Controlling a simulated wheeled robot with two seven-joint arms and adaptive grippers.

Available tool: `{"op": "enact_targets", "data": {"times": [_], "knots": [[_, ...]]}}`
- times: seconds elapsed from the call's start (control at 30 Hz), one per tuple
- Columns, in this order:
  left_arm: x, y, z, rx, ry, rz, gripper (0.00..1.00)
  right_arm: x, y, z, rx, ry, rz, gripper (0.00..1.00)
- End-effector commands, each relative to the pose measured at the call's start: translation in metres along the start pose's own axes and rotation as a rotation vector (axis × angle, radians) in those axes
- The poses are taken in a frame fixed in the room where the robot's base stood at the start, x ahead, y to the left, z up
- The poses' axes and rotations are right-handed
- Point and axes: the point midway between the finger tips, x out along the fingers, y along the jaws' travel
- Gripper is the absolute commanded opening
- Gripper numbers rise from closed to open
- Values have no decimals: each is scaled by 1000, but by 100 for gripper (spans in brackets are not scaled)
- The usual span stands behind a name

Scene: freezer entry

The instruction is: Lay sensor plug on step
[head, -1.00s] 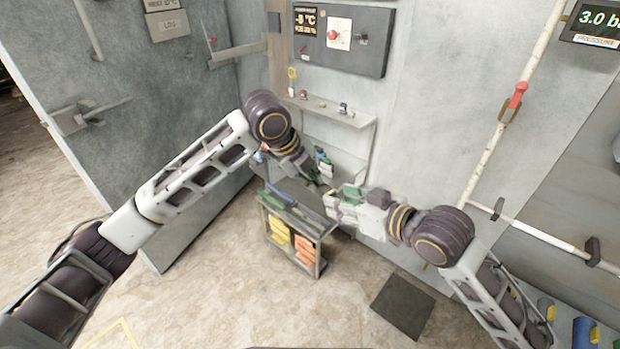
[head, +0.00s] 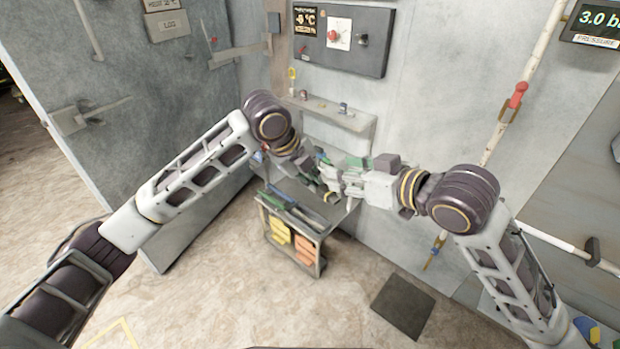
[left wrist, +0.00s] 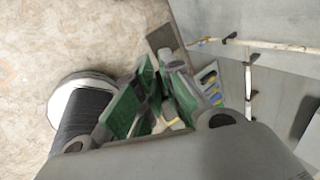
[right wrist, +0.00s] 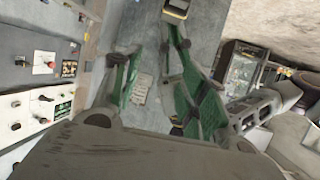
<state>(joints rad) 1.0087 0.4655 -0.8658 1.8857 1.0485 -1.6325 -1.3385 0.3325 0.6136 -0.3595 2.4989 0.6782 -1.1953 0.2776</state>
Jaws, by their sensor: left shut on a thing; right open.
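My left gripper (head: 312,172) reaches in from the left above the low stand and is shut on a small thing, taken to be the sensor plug. The plug is mostly hidden by the fingers, and its outline cannot be made out. The green-padded left fingers show in the left wrist view (left wrist: 158,88). My right gripper (head: 328,178) comes from the right, very close to the left one in the head view; whether they touch cannot be told. Its fingers are spread apart in the right wrist view (right wrist: 150,60). Which surface is the step is not clear.
A wall shelf (head: 335,112) with small items is behind the grippers, below a grey control panel (head: 345,45). The low stand (head: 318,232) holds yellow and orange things below. A dark square plate (head: 403,307) lies on the otherwise clear floor in front.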

Motion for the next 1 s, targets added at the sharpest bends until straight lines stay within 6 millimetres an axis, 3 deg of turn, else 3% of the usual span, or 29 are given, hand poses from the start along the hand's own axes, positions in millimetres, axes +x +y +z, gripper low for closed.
{"op": "enact_targets", "data": {"times": [0.3,0.73,1.0], "knots": [[0,0,0,0,0,0,0,-5,0,-12,0,0,1,43],[0,0,0,0,0,0,0,-5,1,-13,1,-1,1,43],[0,0,0,0,0,0,0,12,21,-3,40,-10,24,43]]}}
